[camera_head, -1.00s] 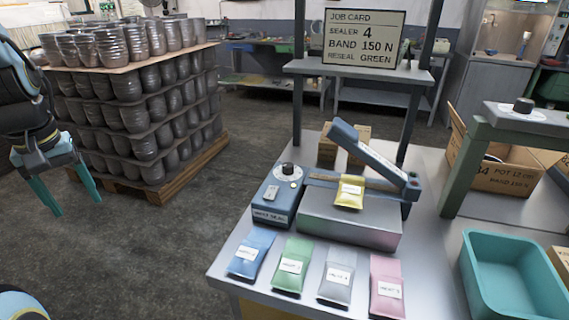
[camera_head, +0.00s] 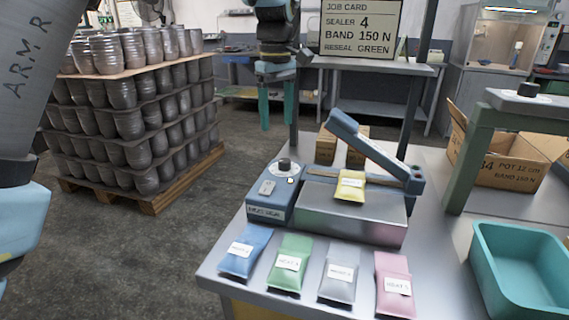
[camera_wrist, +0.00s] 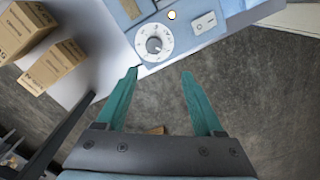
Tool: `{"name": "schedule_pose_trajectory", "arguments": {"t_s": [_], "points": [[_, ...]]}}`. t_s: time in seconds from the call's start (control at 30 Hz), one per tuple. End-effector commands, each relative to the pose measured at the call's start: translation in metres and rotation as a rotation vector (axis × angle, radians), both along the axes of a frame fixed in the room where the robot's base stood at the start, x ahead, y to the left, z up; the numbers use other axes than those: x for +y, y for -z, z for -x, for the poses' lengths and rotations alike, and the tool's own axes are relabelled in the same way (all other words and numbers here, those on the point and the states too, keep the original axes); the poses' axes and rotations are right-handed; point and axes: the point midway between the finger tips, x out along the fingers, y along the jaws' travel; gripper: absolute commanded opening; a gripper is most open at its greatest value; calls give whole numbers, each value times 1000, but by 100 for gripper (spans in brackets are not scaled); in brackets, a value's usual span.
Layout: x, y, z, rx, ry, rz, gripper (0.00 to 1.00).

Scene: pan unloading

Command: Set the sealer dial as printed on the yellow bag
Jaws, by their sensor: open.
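The sealer (camera_head: 268,205) is a blue box at the left of the table, with a black dial knob (camera_head: 286,164) on a white disc. The yellow bag (camera_head: 350,187) lies on the metal block under the raised sealer arm; its print is too small to read. My gripper (camera_head: 277,126) is open and empty, up and behind the sealer. In the wrist view, the teal fingers (camera_wrist: 160,72) point toward the sealer. The dial (camera_wrist: 154,44) shows just beyond the fingertips, not between them. A small lit lamp (camera_wrist: 171,15) and a rocker switch (camera_wrist: 205,22) sit beside it.
Blue, green, grey and pink bags (camera_head: 338,275) lie along the table's front. A job card (camera_head: 362,28) reads "SEALER 4, BAND 150 N, RESEAL GREEN". A teal bin (camera_head: 520,280) stands at the right. Stacked pots (camera_head: 130,120) stand at the left.

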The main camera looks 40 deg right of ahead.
Motion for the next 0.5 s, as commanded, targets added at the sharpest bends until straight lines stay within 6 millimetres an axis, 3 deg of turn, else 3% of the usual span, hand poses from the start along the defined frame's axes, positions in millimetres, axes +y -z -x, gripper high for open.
{"name": "schedule_pose_trajectory", "arguments": {"t_s": [0.1, 0.27, 0.5], "points": [[-12, 1, 12, 0, 0, -4, 69], [-13, 13, 14, 1, -1, -6, 69], [-12, 57, 13, 2, 0, -9, 69]]}}
